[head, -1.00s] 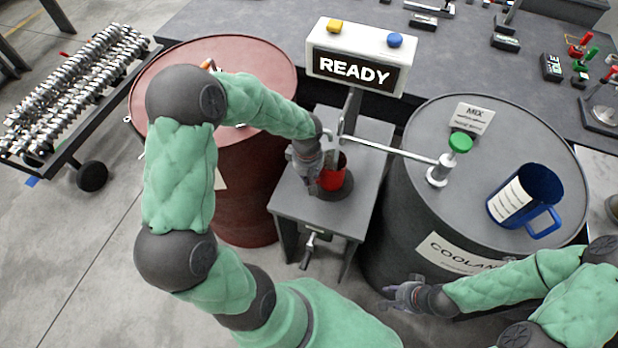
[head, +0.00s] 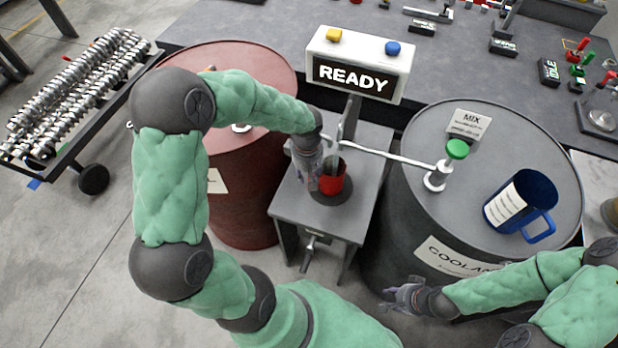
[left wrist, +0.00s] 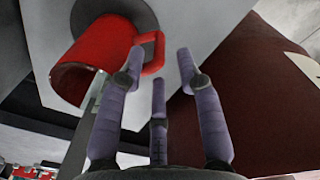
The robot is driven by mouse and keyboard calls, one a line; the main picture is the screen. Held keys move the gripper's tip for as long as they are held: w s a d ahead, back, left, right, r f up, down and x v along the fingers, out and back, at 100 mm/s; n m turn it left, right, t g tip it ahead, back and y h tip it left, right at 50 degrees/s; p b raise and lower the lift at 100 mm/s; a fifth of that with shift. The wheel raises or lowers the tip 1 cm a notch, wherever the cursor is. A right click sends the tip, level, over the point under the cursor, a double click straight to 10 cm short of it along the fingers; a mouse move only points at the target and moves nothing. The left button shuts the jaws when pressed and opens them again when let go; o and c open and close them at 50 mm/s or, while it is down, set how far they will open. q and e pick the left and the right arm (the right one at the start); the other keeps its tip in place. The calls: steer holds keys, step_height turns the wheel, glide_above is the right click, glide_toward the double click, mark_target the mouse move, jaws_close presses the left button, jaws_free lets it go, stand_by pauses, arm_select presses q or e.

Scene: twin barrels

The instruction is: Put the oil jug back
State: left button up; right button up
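A red jug (head: 333,178) stands upright on a dark round pad on the grey stand (head: 352,222), under the READY sign. In the left wrist view the red jug (left wrist: 80,65) shows with its handle turned toward my fingers. My left gripper (head: 309,182) is just left of the jug. In the left wrist view my left gripper (left wrist: 161,65) has its fingers spread, with the handle's end beside the left finger; nothing is held. The red barrel (head: 240,175) stands left of the stand. My right gripper (head: 398,293) is open and empty in front of the coolant barrel (head: 415,205).
A blue jug (head: 523,203) and a green-topped tap (head: 446,165) are on the coolant barrel. The READY sign (head: 358,65) rises behind the red jug. A cart of metal shafts (head: 80,95) stands at the left. Floor in front of the red barrel is clear.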

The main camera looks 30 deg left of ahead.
arm_select(q)
step_height(320, 180, up, 7)
steer(key=shift+s+p, duration=0.15)
steer(key=shift+p, duration=0.75)
